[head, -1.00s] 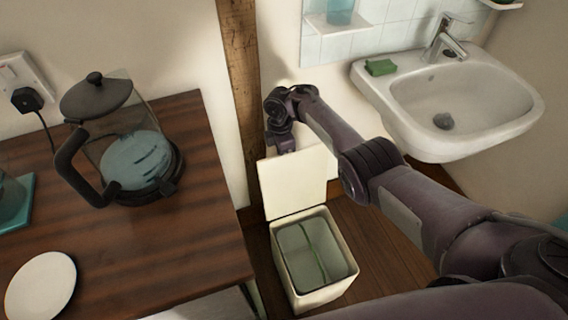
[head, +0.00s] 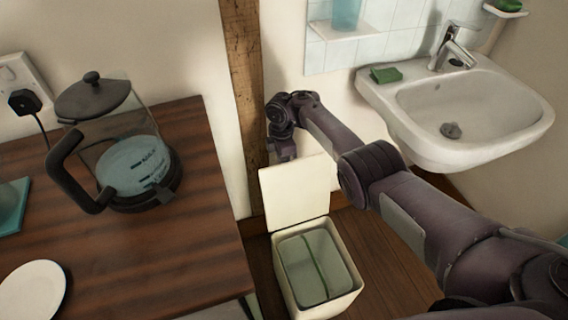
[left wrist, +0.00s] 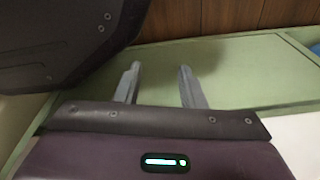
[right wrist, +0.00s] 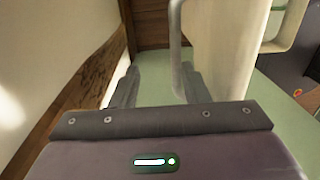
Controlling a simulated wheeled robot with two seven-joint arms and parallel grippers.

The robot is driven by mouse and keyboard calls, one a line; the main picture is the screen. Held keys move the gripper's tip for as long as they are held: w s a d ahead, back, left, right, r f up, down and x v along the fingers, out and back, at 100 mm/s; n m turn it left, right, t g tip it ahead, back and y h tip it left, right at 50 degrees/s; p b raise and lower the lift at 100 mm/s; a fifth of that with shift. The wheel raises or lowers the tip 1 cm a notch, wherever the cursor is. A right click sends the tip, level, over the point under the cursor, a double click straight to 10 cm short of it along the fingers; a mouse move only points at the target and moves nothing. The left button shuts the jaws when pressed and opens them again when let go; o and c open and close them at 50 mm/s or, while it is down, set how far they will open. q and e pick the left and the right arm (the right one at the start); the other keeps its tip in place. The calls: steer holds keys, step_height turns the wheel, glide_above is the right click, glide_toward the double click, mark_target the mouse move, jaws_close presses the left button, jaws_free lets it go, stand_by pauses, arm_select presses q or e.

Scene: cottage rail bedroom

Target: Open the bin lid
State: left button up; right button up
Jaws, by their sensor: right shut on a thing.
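The bin (head: 352,297) is a cream box on the floor with a grey liner (head: 318,265) and a green stripe inside. Its lid (head: 295,193) stands raised, about upright at the back edge, and the mouth is open. My right gripper (head: 283,153) is at the top edge of the lid, its fingertips partly hidden. In the right wrist view a cream panel, likely the lid (right wrist: 215,50), is close beside the right finger; my gripper (right wrist: 155,85) is shut on it. My left gripper (left wrist: 157,80) is open and empty, seen only in the left wrist view.
A wooden table (head: 200,225) at left holds a glass kettle (head: 130,165) and a white plate (head: 35,290). A white sink (head: 470,110) is above right of the bin. A wooden post (head: 245,90) stands behind the lid. A green surface (left wrist: 230,75) lies beyond my left gripper.

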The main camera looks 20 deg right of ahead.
steer(key=shift+o, duration=0.3)
steer(key=shift+w, duration=0.25)
arm_select(q)
steer(key=shift+w, duration=0.2)
arm_select(e)
steer(key=shift+s+r, duration=0.1)
steer(key=shift+s, duration=0.05)
arm_select(q)
steer(key=shift+s, duration=0.1)
arm_select(e)
steer(key=shift+s, duration=0.1)
arm_select(q)
steer(key=shift+r, duration=0.1)
